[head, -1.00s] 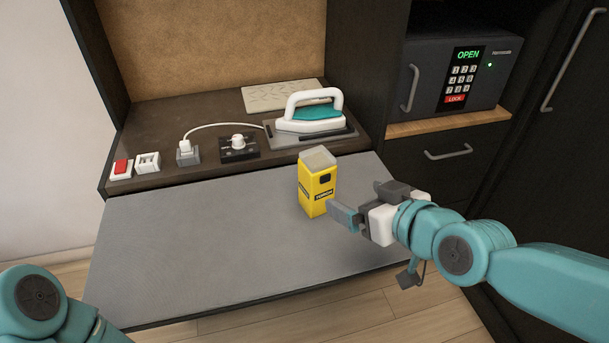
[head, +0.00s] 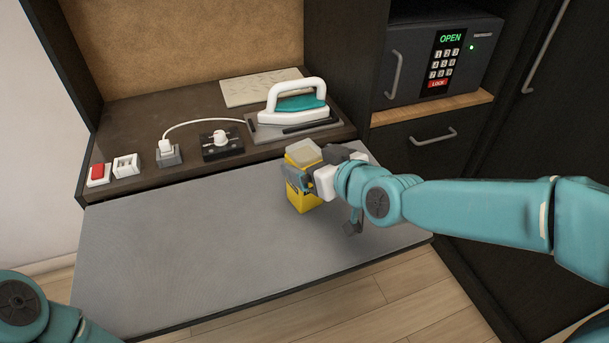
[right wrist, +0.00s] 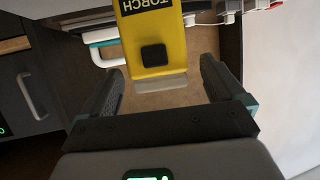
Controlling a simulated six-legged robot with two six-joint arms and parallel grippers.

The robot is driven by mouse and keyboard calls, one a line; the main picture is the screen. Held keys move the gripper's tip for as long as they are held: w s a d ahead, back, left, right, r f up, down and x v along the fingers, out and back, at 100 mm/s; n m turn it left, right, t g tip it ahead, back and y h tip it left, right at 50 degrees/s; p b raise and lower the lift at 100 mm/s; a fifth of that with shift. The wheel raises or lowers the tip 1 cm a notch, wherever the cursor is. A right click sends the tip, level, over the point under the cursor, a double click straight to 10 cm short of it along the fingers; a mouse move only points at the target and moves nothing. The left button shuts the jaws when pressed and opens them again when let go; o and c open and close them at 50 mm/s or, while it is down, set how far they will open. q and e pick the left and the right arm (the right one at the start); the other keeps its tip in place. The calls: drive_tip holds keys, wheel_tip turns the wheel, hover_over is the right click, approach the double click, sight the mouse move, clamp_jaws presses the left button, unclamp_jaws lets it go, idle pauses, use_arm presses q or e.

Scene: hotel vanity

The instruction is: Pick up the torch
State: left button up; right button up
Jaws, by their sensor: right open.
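The yellow torch (head: 303,200), a boxy body with a pale translucent top, stands upright on the grey pull-out board (head: 180,250). My right gripper (head: 303,181) is at the torch in the head view and hides part of its front. In the right wrist view the torch (right wrist: 153,38) shows its black button and "TORCH" lettering, and lies between and ahead of the two open fingers of the right gripper (right wrist: 160,92). I see a gap on each side there, and contact cannot be made out. Only part of my left arm shows at lower left; its gripper is out of view.
An iron (head: 293,103) rests on its plate behind the board. A dial unit (head: 221,143), a plug (head: 168,152) and switches (head: 98,174) line the dark shelf. A safe (head: 440,60) reading OPEN stands at right. The board's left half is clear.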

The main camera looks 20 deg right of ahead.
drive_tip(key=x, duration=0.5)
drive_tip(key=shift+w+r+p, duration=0.15)
drive_tip(key=shift+p, duration=0.15)
drive_tip(key=shift+r, duration=0.1)
